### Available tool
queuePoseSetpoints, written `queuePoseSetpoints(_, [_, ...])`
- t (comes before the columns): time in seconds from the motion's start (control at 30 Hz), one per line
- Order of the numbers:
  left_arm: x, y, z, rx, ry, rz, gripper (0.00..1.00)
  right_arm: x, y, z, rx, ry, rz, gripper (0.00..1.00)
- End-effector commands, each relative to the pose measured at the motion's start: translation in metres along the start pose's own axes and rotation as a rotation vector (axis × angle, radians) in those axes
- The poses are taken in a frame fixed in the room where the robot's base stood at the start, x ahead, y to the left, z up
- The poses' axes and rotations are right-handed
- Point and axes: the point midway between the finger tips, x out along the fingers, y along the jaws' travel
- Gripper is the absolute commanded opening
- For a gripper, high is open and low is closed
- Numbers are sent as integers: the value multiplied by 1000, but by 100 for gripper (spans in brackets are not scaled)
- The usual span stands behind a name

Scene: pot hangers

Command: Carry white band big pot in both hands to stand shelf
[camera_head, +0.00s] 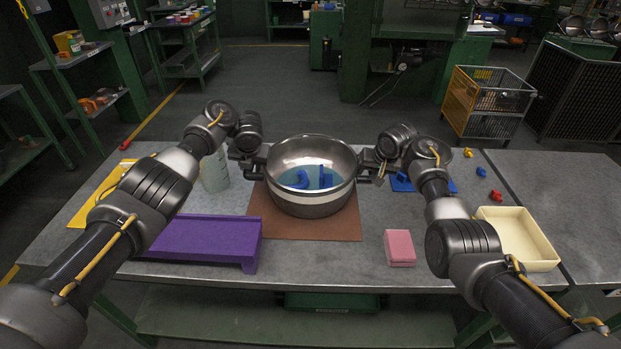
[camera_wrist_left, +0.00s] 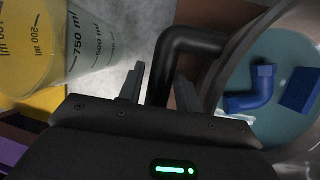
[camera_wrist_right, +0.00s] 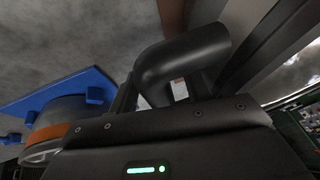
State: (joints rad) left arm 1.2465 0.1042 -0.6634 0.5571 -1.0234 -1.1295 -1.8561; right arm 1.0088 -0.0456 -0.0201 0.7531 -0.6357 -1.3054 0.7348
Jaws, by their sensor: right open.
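The big pot (camera_head: 312,203) is steel with a white band and sits upright on a brown mat (camera_head: 330,228). Blue pipe pieces (camera_head: 302,178) lie inside it; one also shows in the left wrist view (camera_wrist_left: 252,92). My left gripper (camera_head: 250,165) has its fingers on either side of the pot's black left handle (camera_wrist_left: 165,75); whether they press on it is unclear. My right gripper (camera_head: 372,168) is open, with its fingers astride the right handle (camera_wrist_right: 185,60). A low purple stand (camera_head: 200,238) is at the front left of the table.
A clear measuring beaker (camera_head: 214,172) stands close beside my left gripper. A blue board (camera_wrist_right: 65,95) lies near my right gripper. A pink block (camera_head: 399,247) and a cream tray (camera_head: 520,238) are at the front right. Small red parts (camera_head: 496,195) lie behind the tray.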

Motion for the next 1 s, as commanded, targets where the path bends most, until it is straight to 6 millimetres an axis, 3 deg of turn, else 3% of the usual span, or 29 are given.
queuePoseSetpoints(0.17, [0,0,0,0,1,0,33,0,0,0,0,0,0,47])
queuePoseSetpoints(0.4, [0,0,0,0,1,0,1,0,0,0,0,0,0,16])
queuePoseSetpoints(0.53, [0,0,0,0,1,0,0,0,0,0,0,0,0,0])
queuePoseSetpoints(1.0, [-6,0,4,-2,-6,-1,0,-6,-2,-4,-1,8,-3,0])
